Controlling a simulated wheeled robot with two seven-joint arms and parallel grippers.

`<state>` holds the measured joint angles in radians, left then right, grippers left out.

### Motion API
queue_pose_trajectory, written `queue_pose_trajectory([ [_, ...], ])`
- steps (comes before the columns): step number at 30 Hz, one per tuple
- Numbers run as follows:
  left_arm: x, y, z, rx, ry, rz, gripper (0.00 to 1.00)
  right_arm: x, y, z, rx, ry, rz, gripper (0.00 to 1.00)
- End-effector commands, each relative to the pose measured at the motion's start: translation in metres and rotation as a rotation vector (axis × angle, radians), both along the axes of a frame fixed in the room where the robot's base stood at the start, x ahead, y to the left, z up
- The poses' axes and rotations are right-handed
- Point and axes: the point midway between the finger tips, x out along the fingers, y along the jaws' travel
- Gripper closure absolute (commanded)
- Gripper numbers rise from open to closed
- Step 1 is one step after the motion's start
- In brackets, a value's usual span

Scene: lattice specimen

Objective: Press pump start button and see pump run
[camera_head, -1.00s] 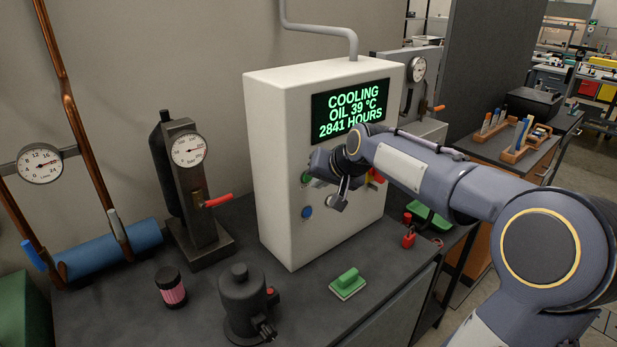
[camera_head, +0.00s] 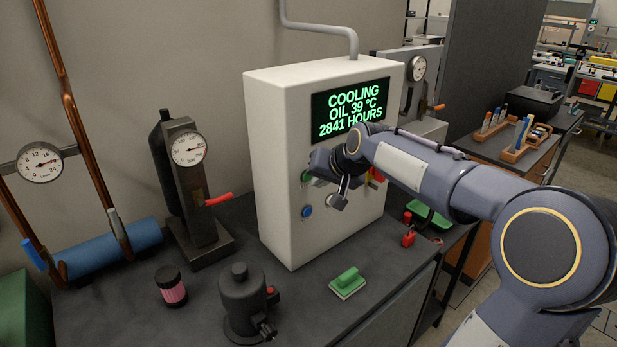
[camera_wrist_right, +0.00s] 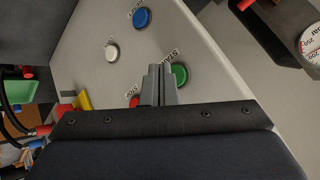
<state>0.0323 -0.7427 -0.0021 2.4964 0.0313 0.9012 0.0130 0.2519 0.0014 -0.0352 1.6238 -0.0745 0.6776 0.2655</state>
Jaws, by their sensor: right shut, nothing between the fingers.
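The white control cabinet (camera_head: 272,150) stands on the bench with a lit display (camera_head: 350,110) reading "COOLING OIL 39 °C 2841 HOURS". The green START button (camera_head: 306,177) is on its front, partly behind my right gripper (camera_head: 314,168). In the right wrist view the green button (camera_wrist_right: 180,75) sits beside my right gripper's fingertips (camera_wrist_right: 160,70), which are shut and empty and overlap its edge. I cannot tell whether they touch it. The red STOP button (camera_wrist_right: 134,103) is on the other side of the fingers. My left gripper is not in view.
A blue button (camera_head: 307,212) and a white button (camera_wrist_right: 112,51) are also on the panel. A gauge stand with a red lever (camera_head: 217,199) is left of the cabinet.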

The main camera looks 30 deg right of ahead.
Motion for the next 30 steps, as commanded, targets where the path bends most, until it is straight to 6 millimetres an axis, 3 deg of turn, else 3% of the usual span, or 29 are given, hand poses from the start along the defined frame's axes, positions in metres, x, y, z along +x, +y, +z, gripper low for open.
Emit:
queue_pose_trajectory([
  [30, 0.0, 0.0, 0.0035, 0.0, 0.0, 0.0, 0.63, 0.0081, 0.0008, 0.0008, -0.001, 0.0, 0.001, 1.0],
])
